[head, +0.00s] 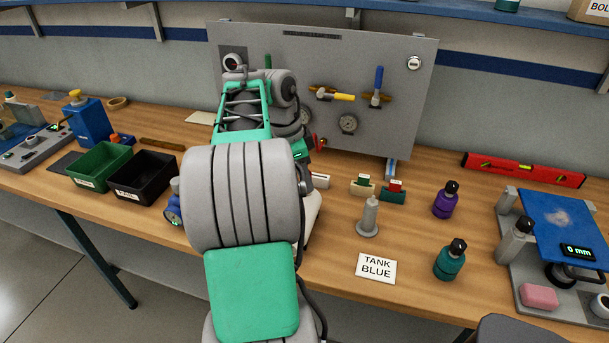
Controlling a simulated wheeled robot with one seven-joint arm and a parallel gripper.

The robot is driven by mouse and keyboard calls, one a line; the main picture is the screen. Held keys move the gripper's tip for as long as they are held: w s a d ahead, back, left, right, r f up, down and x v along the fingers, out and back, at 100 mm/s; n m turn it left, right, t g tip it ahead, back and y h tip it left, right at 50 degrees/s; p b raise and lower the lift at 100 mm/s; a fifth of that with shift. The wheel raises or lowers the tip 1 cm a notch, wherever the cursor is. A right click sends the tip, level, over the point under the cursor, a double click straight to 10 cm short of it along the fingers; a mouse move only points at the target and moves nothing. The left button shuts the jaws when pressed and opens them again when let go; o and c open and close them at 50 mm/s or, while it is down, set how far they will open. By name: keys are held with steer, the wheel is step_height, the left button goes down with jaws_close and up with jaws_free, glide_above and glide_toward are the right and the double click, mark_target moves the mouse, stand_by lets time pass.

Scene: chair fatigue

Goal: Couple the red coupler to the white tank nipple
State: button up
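My arm stands in the middle of the head view and hides part of the bench and panel behind it. The fingers of my gripper are hidden behind the arm links, so I cannot see what they hold. A small red part (320,143) shows just right of the arm, in front of the panel; I cannot tell whether it is the red coupler. A small pale piece (320,181) lies on the bench right of the arm. I cannot make out the white tank nipple for certain. A card reading "TANK BLUE" (376,268) lies near the bench's front edge.
A grey panel (400,120) with gauges and handles stands behind. Green (103,165) and black bins (143,177) stand left.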

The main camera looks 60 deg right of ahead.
steer(key=shift+o, duration=1.4)
steer(key=shift+r, duration=0.1)
steer(key=p+v, duration=0.3)
steer(key=v, duration=0.4)
steer(key=shift+r+p, duration=0.3)
steer(key=shift+w, duration=0.1)
